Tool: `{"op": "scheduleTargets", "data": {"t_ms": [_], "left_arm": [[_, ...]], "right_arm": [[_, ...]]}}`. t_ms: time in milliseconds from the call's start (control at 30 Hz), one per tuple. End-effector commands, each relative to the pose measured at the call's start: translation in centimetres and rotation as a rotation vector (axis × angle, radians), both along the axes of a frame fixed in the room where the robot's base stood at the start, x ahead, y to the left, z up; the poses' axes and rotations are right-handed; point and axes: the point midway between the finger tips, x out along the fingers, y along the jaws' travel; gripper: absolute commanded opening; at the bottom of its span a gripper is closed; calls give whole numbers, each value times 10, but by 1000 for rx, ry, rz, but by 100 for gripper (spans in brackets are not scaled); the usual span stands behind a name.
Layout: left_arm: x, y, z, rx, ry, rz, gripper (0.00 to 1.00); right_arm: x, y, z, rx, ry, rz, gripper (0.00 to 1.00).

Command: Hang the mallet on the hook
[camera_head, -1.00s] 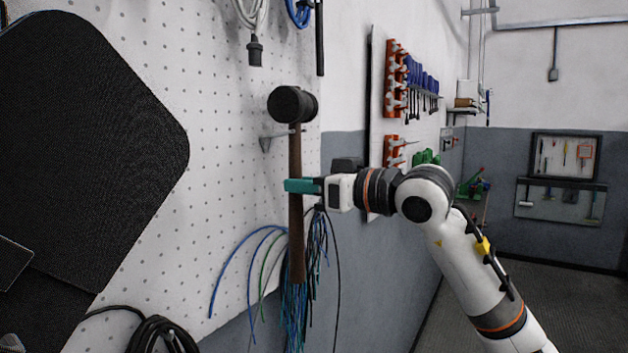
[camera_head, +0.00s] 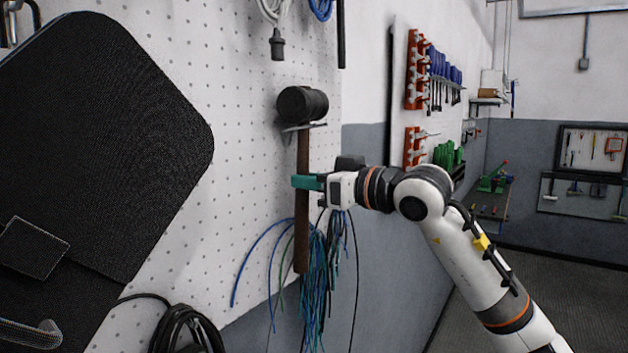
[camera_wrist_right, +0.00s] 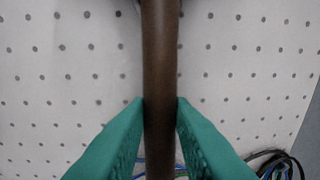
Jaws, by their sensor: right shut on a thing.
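The mallet (camera_head: 303,235) has a black cylindrical head and a long brown handle. It hangs upright in front of the white pegboard, head up. The grey metal hook (camera_head: 303,127) shows directly under the head, at the top of the handle. I cannot tell whether the head rests on it or is just above it. My right gripper (camera_head: 308,182), with teal fingers, is shut on the handle below the head. In the right wrist view the handle (camera_wrist_right: 160,70) runs straight between the two fingers. My left gripper is not in view.
Blue and green cables (camera_head: 318,280) hang behind the lower handle. A black cable coil (camera_head: 185,330) is at the bottom. Grey and blue cables (camera_head: 277,45) hang above. Tool racks (camera_head: 415,70) are farther right.

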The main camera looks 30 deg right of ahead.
Motion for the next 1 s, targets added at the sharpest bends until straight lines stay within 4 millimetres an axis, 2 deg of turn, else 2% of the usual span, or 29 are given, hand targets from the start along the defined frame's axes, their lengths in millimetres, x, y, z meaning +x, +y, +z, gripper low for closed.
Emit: {"op": "scheduleTargets", "data": {"t_ms": [333, 367, 500, 833, 1000], "left_arm": [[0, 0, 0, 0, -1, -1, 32], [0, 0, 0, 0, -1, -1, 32], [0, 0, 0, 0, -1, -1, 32], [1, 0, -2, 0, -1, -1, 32], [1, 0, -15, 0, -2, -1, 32]], "right_arm": [[1, 1, -2, 1, 4, 1, 0], [1, 1, -2, 1, 4, 1, 22], [0, 0, -1, 1, 4, 1, 45], [-2, -1, -2, -1, 5, 0, 46], [-21, -9, -4, -4, 2, -4, 46]]}}
